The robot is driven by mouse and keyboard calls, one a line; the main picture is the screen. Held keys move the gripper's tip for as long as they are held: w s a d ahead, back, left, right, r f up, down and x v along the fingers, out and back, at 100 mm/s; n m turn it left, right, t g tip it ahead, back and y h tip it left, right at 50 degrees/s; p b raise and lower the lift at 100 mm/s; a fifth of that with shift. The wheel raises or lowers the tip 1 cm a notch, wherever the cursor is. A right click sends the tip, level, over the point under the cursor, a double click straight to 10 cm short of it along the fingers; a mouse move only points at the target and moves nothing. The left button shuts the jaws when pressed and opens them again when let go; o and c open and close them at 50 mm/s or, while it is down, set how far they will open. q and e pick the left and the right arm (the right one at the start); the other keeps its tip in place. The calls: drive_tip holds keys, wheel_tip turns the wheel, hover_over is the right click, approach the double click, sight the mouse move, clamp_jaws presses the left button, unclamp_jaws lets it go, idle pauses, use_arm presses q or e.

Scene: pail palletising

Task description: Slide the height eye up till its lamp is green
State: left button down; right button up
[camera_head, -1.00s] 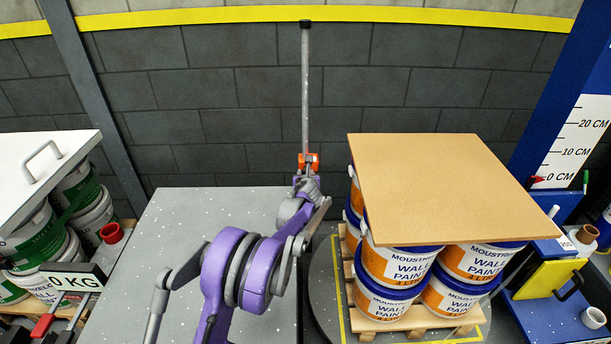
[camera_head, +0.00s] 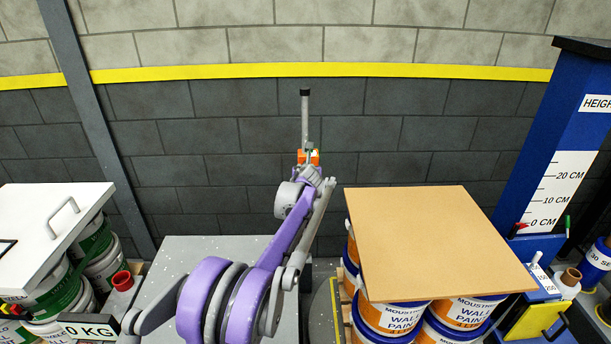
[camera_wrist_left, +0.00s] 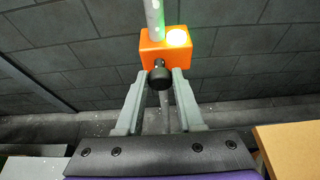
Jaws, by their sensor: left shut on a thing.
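The height eye is a small orange box (camera_head: 313,157) on a thin grey upright pole (camera_head: 305,112), a little below the pole's black top cap. My left gripper (camera_head: 312,172) is at the eye. In the left wrist view, the orange box (camera_wrist_left: 152,52) has a black round knob (camera_wrist_left: 159,77) facing me, and my left gripper's fingers (camera_wrist_left: 158,82) are closed on that knob. My right gripper is out of view.
Right of the pole, a tan board (camera_head: 430,235) lies on stacked paint pails (camera_head: 395,318). A blue height post (camera_head: 575,130) stands at right. A block wall is behind.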

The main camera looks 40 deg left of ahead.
use_arm(q)
drive_tip(key=shift+r, duration=0.3)
drive_tip(key=c, duration=0.6)
unclamp_jaws()
drive_tip(key=shift+o, duration=0.2)
drive_tip(key=v, duration=1.1)
drive_tip(key=shift+w, duration=0.1)
